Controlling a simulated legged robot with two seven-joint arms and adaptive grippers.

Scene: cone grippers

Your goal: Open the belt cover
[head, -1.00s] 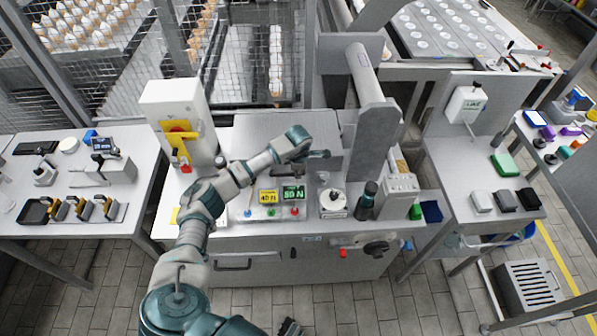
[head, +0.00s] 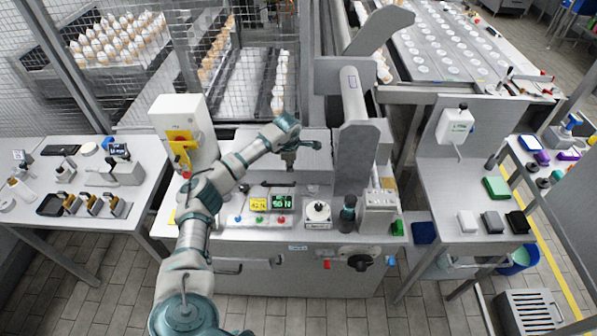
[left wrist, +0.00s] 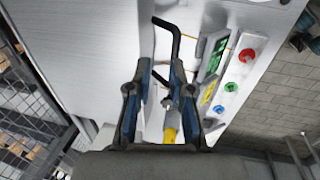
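The belt cover seems to be the broad grey metal panel (head: 250,146) on the middle machine; its outline is partly hidden by my left arm. A dark bar handle (head: 278,184) lies near its front edge. In the left wrist view the bent black handle (left wrist: 168,35) runs from beyond the fingertips back toward the right finger. My left gripper (head: 289,160) points down above the panel, behind the handle in the head view. In the left wrist view its two fingers (left wrist: 161,66) stand apart. I cannot tell whether they touch the handle. My right gripper is not in view.
A white box with a yellow and red switch (head: 180,138) stands left of the panel. Buttons and lit displays (head: 268,203) sit in front. A grey upright with a roller (head: 355,150) rises at the right, and a dark bottle (head: 348,213) stands near it.

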